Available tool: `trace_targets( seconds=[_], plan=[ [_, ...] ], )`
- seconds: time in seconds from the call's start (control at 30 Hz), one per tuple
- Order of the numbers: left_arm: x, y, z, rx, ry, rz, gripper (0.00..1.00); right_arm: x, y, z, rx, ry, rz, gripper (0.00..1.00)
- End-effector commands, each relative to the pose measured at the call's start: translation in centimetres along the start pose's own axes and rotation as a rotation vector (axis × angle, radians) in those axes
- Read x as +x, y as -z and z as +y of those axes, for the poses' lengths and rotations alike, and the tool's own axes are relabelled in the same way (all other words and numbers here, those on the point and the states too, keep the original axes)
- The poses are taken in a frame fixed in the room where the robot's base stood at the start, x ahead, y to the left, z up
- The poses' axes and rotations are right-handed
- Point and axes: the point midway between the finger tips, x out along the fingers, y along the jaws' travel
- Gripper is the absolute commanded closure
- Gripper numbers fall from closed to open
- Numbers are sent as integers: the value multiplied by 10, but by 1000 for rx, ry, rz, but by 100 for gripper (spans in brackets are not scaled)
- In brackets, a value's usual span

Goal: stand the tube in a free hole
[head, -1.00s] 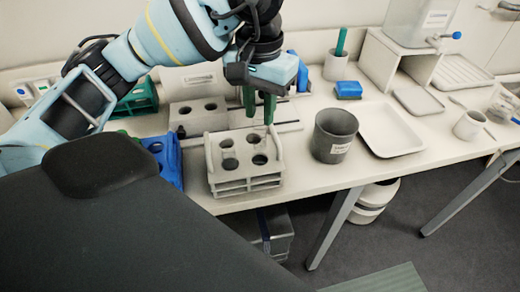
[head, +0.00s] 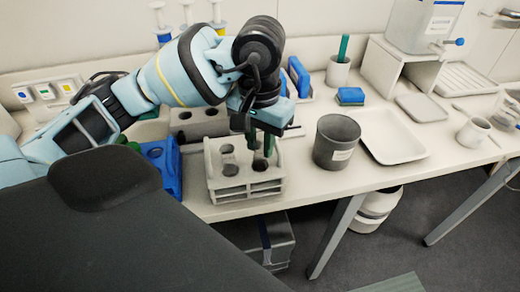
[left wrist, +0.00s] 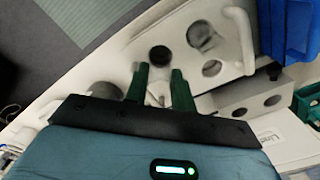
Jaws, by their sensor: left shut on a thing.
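The pale grey rack (head: 245,187) stands near the front edge of the bench, with round holes in its top plate. My left gripper (head: 259,145) is over its right rear part, fingers pointing down. In the left wrist view its green fingers (left wrist: 161,88) are shut on a clear glass tube (left wrist: 158,93), which is faint and partly hidden. The tube's lower end is hard to make out, so I cannot tell whether it is inside a hole. A dark empty hole (left wrist: 160,57) shows beside the fingers. Another rack hole appears to hold a clear tube (left wrist: 203,36). My right gripper is out of view.
A dark grey cup (head: 336,141) stands just right of the rack, with a white tray (head: 393,137) beyond it. A blue rack (head: 163,166) is close on the left. A grey block with holes (head: 198,121) stands behind.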

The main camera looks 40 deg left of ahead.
Motion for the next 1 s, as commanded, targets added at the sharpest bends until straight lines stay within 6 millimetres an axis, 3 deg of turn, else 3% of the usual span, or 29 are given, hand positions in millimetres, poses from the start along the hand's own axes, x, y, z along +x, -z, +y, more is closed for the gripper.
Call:
trace_targets(
  seconds=[0.2,0.57,0.6,0.77,1.0],
  plan=[
    [27,-1,0,0,1,-2,96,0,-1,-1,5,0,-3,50],
    [32,0,0,0,0,-3,96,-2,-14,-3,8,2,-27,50],
    [32,0,0,0,1,-2,74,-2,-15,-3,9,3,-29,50],
    [31,0,0,0,0,-1,54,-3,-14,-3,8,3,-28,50],
    [30,0,0,0,1,-1,54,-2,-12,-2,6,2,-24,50]
  ],
)
